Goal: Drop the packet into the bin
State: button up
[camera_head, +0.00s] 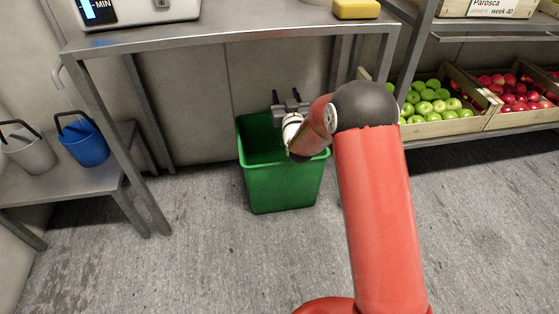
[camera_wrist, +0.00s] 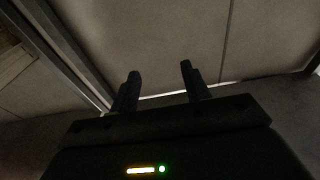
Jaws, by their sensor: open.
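The green bin (camera_head: 284,188) stands on the floor under the metal table, against the wall. My gripper (camera_head: 286,95) is over the back part of the bin's opening in the head view, with its fingers toward the wall. In the wrist view my gripper (camera_wrist: 160,80) has its two dark fingers apart with nothing between them. No packet shows in either view. Much of the bin's inside is hidden by my arm and the bin's front wall.
A blue bucket (camera_head: 83,143) and a grey bucket (camera_head: 29,153) stand at left. Crates of green apples (camera_head: 436,130) and red apples (camera_head: 515,120) lie at right. Front floor is clear.

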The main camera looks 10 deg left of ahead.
notch_tip(320, 180, up, 14)
jog(key=p, duration=0.1)
jog(key=shift+r+p, duration=0.15)
jog(key=shift+p, duration=0.15)
